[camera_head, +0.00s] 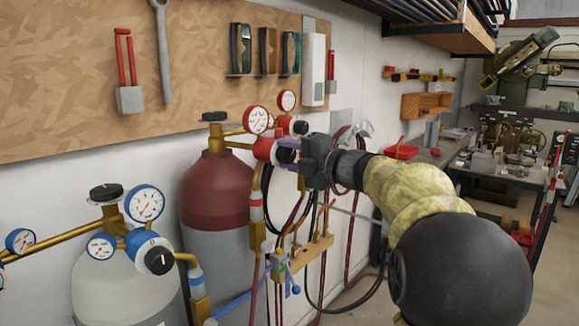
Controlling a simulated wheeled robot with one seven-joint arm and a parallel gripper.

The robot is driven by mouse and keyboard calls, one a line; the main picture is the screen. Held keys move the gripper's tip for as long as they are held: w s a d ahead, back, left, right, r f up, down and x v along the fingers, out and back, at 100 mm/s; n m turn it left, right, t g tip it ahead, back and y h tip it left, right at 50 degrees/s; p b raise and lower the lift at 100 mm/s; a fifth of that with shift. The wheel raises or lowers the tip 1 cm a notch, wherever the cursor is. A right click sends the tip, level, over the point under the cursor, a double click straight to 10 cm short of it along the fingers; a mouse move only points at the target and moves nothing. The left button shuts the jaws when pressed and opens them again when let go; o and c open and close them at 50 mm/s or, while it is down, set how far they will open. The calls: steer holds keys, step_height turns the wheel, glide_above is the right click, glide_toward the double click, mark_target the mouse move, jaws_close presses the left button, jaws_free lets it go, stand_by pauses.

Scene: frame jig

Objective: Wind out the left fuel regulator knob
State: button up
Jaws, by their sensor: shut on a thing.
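A red fuel regulator (263,149) with a red-rimmed gauge (256,120) is mounted beside the maroon-topped cylinder (215,190). Its dark knob (286,155) faces right and is partly covered by my gripper (297,158). My gripper comes in from the right, its fingers closed around the knob. The fingertips are small and partly hidden by the gripper body. A second red regulator with its own gauge (287,100) and a black knob (300,127) stands just behind.
A grey cylinder (115,285) with blue-rimmed gauges (145,203) and a black knob (159,260) stands at the front left. Hoses and a brass manifold (312,252) hang below my gripper.

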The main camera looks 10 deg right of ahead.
steer(key=n+b, duration=0.3)
steer(key=n, duration=0.2)
steer(key=shift+f, duration=0.15)
steer(key=shift+b, duration=0.3)
steer(key=o, duration=1)
steer(key=v, duration=1.7)
steer(key=shift+s+d, duration=0.1)
steer(key=shift+s, duration=0.05)
